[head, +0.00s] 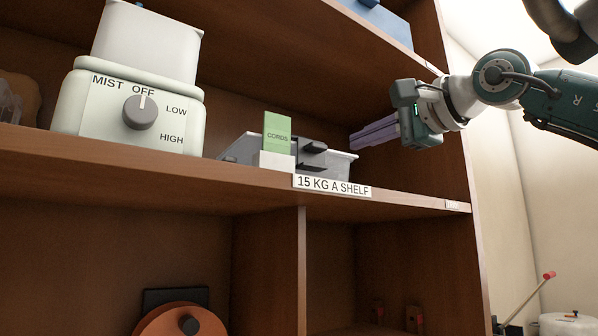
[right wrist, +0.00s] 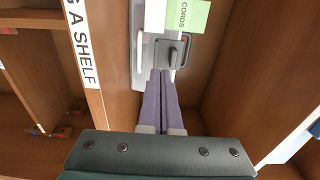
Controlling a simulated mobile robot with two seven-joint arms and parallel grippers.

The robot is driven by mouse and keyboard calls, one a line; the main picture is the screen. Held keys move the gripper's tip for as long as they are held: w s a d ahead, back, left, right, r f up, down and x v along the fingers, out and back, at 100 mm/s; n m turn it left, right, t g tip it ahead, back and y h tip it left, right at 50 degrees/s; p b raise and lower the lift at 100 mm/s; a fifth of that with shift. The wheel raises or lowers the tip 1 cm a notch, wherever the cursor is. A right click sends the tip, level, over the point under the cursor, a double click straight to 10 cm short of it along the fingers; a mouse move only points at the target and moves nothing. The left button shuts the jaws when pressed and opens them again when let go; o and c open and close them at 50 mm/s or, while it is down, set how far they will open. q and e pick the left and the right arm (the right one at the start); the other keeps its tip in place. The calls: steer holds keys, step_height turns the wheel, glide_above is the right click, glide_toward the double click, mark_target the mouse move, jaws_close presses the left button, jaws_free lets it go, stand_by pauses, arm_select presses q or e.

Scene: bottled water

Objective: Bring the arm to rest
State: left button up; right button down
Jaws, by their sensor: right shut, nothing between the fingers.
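My right gripper (head: 352,141) comes in from the right in the head view, with long purple fingers pointing left over the shelf. In the right wrist view its fingers (right wrist: 161,74) lie together, shut with nothing between them. Their tips are close to a grey tray (head: 343,166) on the shelf; I cannot tell whether they touch it. The tray also shows in the right wrist view (right wrist: 140,80). It holds a dark grey item (head: 313,153). My left gripper is not in view.
A green CORDS card (head: 277,132) stands at the tray's front. A pale humidifier (head: 130,108) with a knob stands left on the wooden shelf (head: 220,188). The shelf's right side panel (head: 446,150) is close to my right gripper. An orange reel (head: 180,322) sits below.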

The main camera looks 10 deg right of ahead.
steer(key=s+a+f+m+y, duration=0.2)
steer(key=s+a+m+y, duration=0.2)
steer(key=a+m+y, duration=0.15)
steer(key=s+a+f+m+y, duration=0.3)
steer(key=a+m+y, duration=0.1)
steer(key=a, duration=0.3)
steer(key=s+d+f+m+t+h, duration=0.2)
steer(key=d+f+m+h, duration=0.5)
steer(key=m, duration=0.9)
steer(key=s+d+f+m+t+h, duration=0.1)
steer(key=d+f+m+h, duration=0.3)
steer(key=f+m+h, duration=0.9)
steer(key=s+d+f+m+g+y, duration=0.1)
steer(key=s+f+m+g, duration=0.4)
steer(key=s+f+m, duration=0.3)
steer(key=s+f+m+g+y, duration=0.1)
steer(key=s+f+m+g, duration=0.5)
steer(key=f, duration=0.4)
steer(key=s+a+f+m+g+y, duration=0.1)
steer(key=s+a+f+m+g, duration=0.15)
steer(key=s, duration=0.45)
steer(key=s+a+f+m+g+y, duration=0.1)
steer(key=s+f+g+y, duration=0.2)
steer(key=s, duration=0.4)
step_height(320, 180, up, 12)
steer(key=h+p, duration=0.1)
steer(key=p, duration=1.2)
steer(key=shift+r+p, duration=0.25)
steer(key=shift+p, duration=0.05)
